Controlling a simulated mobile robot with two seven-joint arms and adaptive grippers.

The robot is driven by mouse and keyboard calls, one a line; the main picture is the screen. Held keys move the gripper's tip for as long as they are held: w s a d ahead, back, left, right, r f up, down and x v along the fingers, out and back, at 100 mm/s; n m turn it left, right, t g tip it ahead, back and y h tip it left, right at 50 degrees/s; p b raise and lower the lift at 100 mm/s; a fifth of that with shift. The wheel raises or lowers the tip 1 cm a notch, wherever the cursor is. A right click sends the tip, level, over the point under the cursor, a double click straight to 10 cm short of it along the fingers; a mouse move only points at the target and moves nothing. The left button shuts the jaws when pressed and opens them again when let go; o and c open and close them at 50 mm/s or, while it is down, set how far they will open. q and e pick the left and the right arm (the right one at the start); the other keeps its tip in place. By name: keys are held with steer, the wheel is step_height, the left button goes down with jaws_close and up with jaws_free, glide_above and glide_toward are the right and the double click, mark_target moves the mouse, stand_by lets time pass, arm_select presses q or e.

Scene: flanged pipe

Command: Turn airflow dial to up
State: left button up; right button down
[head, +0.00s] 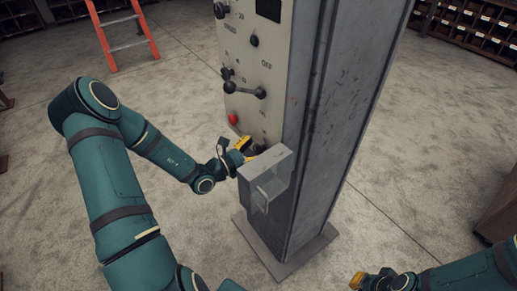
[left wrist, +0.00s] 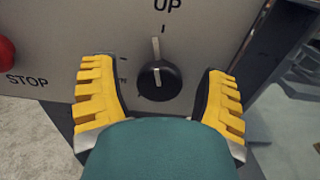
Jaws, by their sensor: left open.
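The airflow dial (left wrist: 160,82) is a round black knob with a pale pointer on the grey panel. Its pointer is nearly upright, leaning slightly left, below a short tick and the printed word UP (left wrist: 167,5). My left gripper (head: 246,148) is at the lower part of the panel. In the left wrist view its yellow fingers (left wrist: 160,95) are spread wide, one on each side of the dial, with visible gaps. The dial cannot be made out in the head view. My right gripper (head: 371,281) is at the bottom right, apart from the panel; its opening is unclear.
The panel is on a tall grey column (head: 335,110). A red button (head: 233,119), marked STOP in the wrist view, and several black knobs are above. A grey box (head: 266,163) juts out close beside my left gripper. An orange ladder (head: 122,30) stands behind; floor is open.

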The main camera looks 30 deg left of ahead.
arm_select(q)
steer(key=shift+w+d, duration=0.2)
steer(key=shift+w, duration=0.15)
steer(key=c, duration=1.2)
steer(key=shift+m+b, duration=0.4)
steer(key=shift+m, duration=1.4)
steer(key=o, duration=1.2)
steer(key=shift+s, duration=0.1)
steer(key=v, duration=1.2)
